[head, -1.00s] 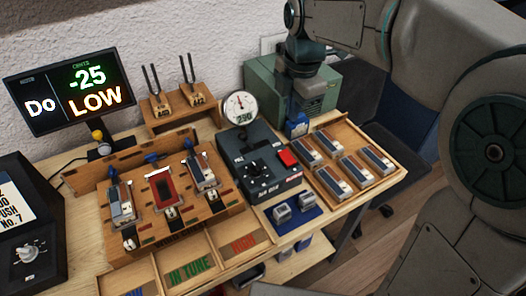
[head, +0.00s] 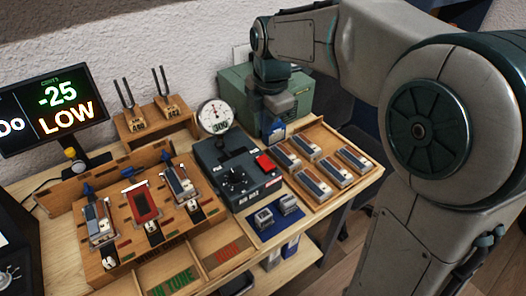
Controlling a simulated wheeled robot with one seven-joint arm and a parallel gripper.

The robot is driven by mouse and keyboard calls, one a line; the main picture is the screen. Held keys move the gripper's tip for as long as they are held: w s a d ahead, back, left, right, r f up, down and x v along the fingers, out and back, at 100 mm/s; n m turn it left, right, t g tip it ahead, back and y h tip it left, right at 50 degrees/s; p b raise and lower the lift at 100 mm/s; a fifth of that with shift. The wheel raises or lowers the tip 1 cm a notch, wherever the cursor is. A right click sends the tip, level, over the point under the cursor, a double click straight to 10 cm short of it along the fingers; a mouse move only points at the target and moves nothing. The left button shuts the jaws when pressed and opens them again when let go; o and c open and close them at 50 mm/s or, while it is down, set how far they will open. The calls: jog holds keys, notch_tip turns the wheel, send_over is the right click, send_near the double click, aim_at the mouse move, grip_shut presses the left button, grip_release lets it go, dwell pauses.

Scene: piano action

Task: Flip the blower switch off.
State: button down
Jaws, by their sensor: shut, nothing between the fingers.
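A dark box (head: 222,178) stands in the middle of the bench, with a black knob and a round gauge (head: 215,117) whose number looks like 300. No label here names the blower switch. My gripper (head: 276,122) points down behind the dark box, in front of the green box (head: 315,93) and apart from the red switch. It is shut and empty. A small blue patch shows at its fingertips; I cannot tell what it belongs to.
A wooden tray (head: 372,178) with several metal-and-blue blocks lies to the right. A wooden rack (head: 125,255) with three reed-like pieces is at left, with tuning forks (head: 162,95) behind. The screen (head: 60,105) reads -25 LOW. Two small blocks (head: 288,204) sit in front.

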aim_at(262, 159)
jog(key=f, duration=0.7)
jog(key=w+f, duration=0.1)
jog(key=f, duration=0.2)
jog(key=shift+a+f, duration=0.3)
jog(key=shift+a, duration=0.05)
